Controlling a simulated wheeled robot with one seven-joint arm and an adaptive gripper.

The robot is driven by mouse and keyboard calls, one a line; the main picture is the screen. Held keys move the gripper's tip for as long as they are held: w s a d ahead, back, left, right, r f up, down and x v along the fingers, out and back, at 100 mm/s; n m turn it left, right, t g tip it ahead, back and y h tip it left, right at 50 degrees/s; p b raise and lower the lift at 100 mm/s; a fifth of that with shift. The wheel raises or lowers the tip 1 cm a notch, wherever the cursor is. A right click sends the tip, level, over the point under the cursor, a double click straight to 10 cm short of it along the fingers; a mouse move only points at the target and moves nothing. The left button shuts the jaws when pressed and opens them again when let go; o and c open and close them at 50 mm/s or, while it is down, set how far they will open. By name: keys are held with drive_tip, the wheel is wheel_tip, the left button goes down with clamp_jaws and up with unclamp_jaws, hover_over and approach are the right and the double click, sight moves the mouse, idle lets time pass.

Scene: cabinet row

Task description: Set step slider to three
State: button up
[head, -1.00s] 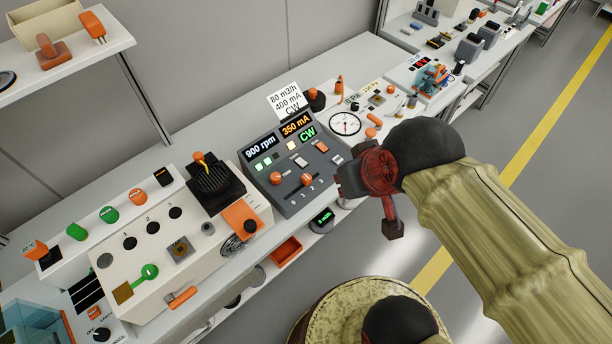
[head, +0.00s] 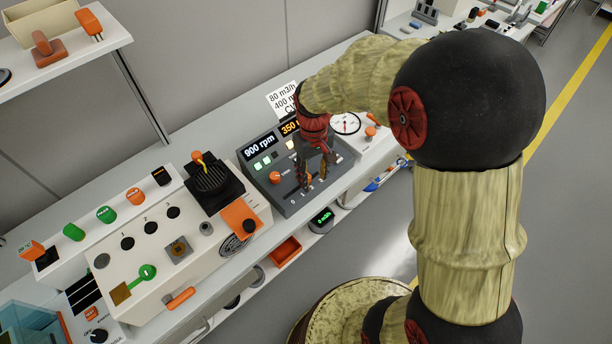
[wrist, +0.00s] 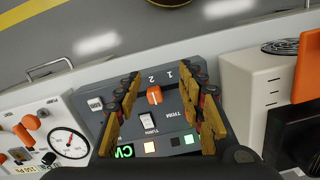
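The step slider has an orange knob (wrist: 154,95) on the grey sloped console (head: 290,205). In the wrist view it stands near the printed 1 and 2; I cannot tell its exact step. The 3 is hidden there behind the left finger. My gripper (head: 315,178) is over the right part of the console, pointing down. In the wrist view my gripper (wrist: 160,82) is open, with one finger on each side of the knob and gaps between. I see no contact with it. In the head view the fingers partly hide the slider.
An orange round knob (head: 275,177) sits left of the slider. A white rocker switch (wrist: 148,120) lies between the fingers in the wrist view. A white panel with a dial gauge (head: 345,123) is to the right. A black lever unit (head: 210,185) stands to the left.

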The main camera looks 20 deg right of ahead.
drive_tip(key=w, duration=0.2)
drive_tip(key=w+n, duration=0.1)
drive_tip(key=w, duration=0.1)
drive_tip(key=w+f+n, duration=0.1)
drive_tip(key=w, duration=0.2)
drive_tip(key=shift+f+t, duration=0.1)
drive_tip(key=shift+t, duration=0.3)
drive_tip(key=shift+s+f, duration=0.1)
drive_tip(key=shift+s, duration=0.1)
drive_tip(key=shift+f, duration=0.25)
wheel_tip(320, 180, down, 7)
drive_tip(key=shift+f+b, duration=0.1)
drive_tip(key=shift+b, duration=1.15)
drive_tip(key=shift+c, duration=0.7)
drive_tip(key=c, duration=0.7)
clamp_jaws()
